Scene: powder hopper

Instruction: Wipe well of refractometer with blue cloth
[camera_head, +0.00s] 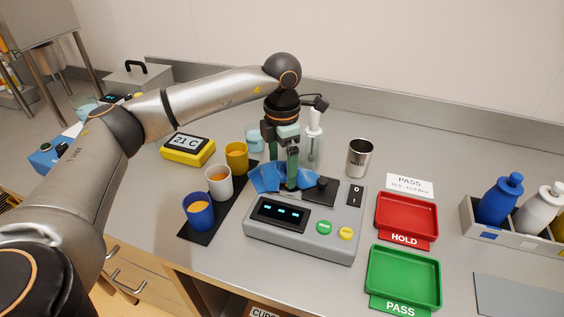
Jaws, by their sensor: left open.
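The cloth and fingers hide the well, and I cannot tell how firmly the tips touch the cloth. My right gripper is not in view.
Blue, white and yellow cups (219,182) stand on a black mat left of the refractometer. A pipette stand (313,145) and metal cup (359,158) are behind. Red HOLD (405,218) and green PASS (403,280) trays sit close on the right, beside a bottle rack (490,232).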

